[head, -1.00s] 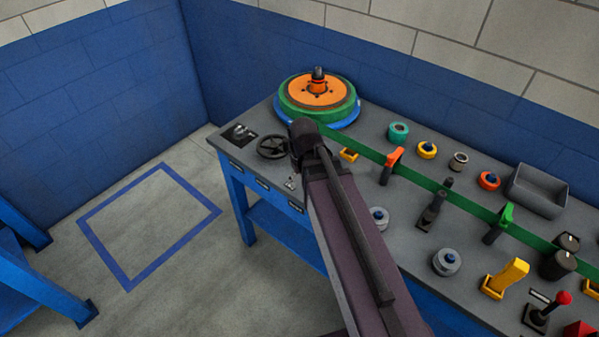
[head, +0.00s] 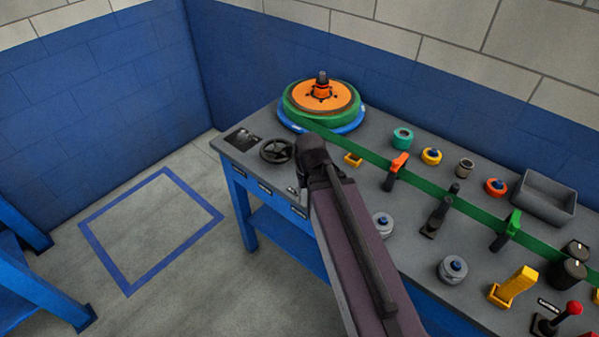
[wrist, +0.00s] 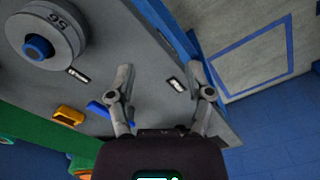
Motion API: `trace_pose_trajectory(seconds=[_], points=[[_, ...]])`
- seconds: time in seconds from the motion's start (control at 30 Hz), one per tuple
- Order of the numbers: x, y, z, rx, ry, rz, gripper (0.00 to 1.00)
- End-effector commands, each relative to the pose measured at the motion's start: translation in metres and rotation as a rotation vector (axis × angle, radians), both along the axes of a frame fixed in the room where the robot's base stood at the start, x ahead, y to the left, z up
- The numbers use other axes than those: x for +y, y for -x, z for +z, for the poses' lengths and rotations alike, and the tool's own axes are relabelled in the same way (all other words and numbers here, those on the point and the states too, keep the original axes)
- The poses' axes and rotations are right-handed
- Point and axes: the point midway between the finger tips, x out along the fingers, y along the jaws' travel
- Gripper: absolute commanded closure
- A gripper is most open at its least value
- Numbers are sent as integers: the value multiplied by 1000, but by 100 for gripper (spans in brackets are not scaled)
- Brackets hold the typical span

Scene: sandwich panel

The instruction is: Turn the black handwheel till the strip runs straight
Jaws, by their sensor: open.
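The black handwheel (head: 277,151) lies near the left end of the grey bench top, just left of the end of my arm. The green strip (head: 377,160) runs from the reel (head: 321,98), with its orange top and blue base, rightward past the orange and green clamps. The green coil on the reel looks uneven and tilted. My gripper (wrist: 160,68) is open and empty in the wrist view, its fingers above the bench's front edge. In the head view my arm mostly hides it. The handwheel is not visible in the wrist view.
A dark panel (head: 241,138) is left of the handwheel. A yellow block (wrist: 69,115) and a grey disc with a blue knob (wrist: 38,48) are left of my fingers. Several coloured parts and a grey bin (head: 544,195) stand to the right.

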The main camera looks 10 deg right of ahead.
Motion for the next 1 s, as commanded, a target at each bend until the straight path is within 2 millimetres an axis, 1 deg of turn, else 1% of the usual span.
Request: trace_pose_trajectory(seconds=[0.03, 0.17, 0.27, 0.6, 0.7, 0.83, 0.9, 1.0], points=[[0, -8, 7, 0, 0, 10, 33], [1, -31, 24, 0, 0, 55, 33], [2, -55, 40, 0, 0, 106, 33], [7, -149, 102, -1, 1, 318, 33], [8, -173, 117, -1, 1, 375, 33], [9, -195, 131, -1, 2, 433, 33], [10, -203, 135, -1, 2, 454, 33], [10, -208, 137, -1, 2, 471, 33]])
